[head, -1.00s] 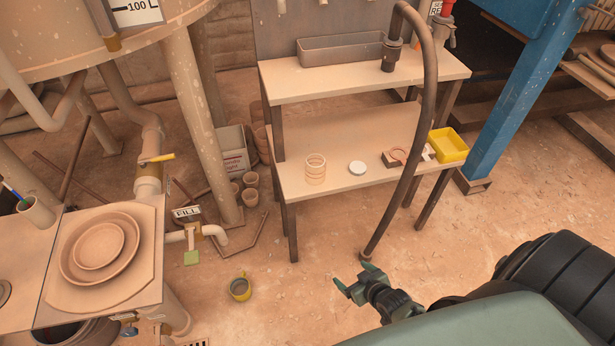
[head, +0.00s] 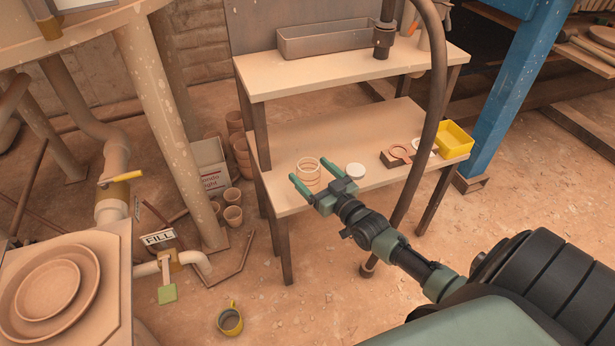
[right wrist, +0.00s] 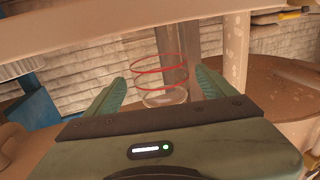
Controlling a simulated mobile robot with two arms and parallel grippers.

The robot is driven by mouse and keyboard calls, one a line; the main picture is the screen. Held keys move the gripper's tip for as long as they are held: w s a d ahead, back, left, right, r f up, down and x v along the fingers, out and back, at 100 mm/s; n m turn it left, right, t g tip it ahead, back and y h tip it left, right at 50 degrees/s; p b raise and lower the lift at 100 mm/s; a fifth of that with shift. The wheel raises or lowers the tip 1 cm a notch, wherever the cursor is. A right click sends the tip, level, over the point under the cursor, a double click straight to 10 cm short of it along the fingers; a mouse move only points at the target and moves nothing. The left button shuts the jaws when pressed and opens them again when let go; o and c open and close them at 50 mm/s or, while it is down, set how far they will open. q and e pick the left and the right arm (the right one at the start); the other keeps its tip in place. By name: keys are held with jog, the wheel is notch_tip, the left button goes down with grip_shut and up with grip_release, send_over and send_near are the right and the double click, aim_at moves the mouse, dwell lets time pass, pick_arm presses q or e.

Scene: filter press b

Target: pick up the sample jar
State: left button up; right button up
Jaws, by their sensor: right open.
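The sample jar (head: 308,168) looks like a clear upright cylinder with reddish rings, standing on the lower shelf of the bench (head: 274,192). In the right wrist view the jar (right wrist: 163,72) appears between my two finger pads. My right gripper (head: 309,171) is open, with its green fingers pointing at the jar, one on each side of it in the picture. I cannot tell whether the jar is between the fingertips or just beyond them; no grip shows. The jar's lower part is partly hidden by the gripper in the head view. My left gripper is not in view.
A white round lid (head: 356,170) lies right of the jar, close to my gripper. A dark hose (head: 436,90) hangs in front of the bench. The upper shelf (head: 350,75) overhangs behind.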

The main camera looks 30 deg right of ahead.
aim_at(302, 163)
jog(key=w, duration=0.2)
jog(key=w+b, duration=0.1)
jog(key=w, duration=0.1)
jog(key=shift+w+a+f, duration=0.2)
jog(key=shift+w, duration=0.05)
jog(key=c, duration=1.6)
jog(key=shift+r, duration=0.15)
